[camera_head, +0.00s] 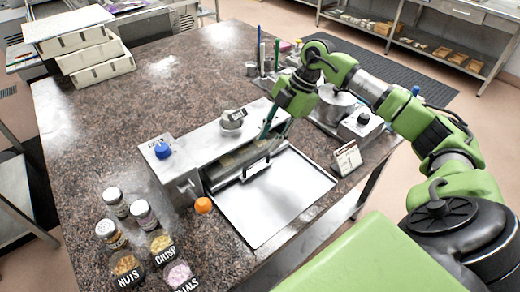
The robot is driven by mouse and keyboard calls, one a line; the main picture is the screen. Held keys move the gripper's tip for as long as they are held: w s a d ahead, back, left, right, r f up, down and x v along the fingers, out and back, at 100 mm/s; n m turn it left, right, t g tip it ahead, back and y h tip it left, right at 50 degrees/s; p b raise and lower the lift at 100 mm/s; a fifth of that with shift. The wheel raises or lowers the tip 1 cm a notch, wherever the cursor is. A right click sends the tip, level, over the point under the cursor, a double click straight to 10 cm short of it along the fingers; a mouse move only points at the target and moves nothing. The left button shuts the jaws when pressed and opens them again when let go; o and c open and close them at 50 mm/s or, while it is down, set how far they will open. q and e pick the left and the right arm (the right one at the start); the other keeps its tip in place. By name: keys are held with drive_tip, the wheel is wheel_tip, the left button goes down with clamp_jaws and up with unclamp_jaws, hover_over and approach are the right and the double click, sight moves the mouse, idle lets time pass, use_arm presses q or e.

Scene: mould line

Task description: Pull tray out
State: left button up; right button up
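A flat, shiny metal tray (272,205) lies on the front of the stone counter, extending from the front of a grey metal machine (207,150). A small dark bar handle (257,167) stands at the tray's back edge, by the machine's opening. My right gripper (268,131) points down over the right part of the machine, behind and above the handle. Its fingers are thin and dark, and I cannot tell if they are open or shut. I see nothing clearly held in it. My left gripper is not in view.
Several jars (126,263) of toppings and an orange round thing (203,205) stand left of the tray. A small sign (347,158) stands right of it. A pot (336,104) stands behind my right arm. White boxes (79,43) are stacked at the back left.

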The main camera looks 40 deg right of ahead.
sight(258, 159)
drive_tip(key=p+x, duration=0.1)
drive_tip(key=x, duration=0.4)
drive_tip(key=shift+a+f, duration=0.25)
drive_tip(key=shift+f, duration=0.1)
drive_tip(key=shift+w+f, duration=0.1)
drive_tip(key=shift+f, duration=0.15)
drive_tip(key=shift+c, duration=0.2)
clamp_jaws()
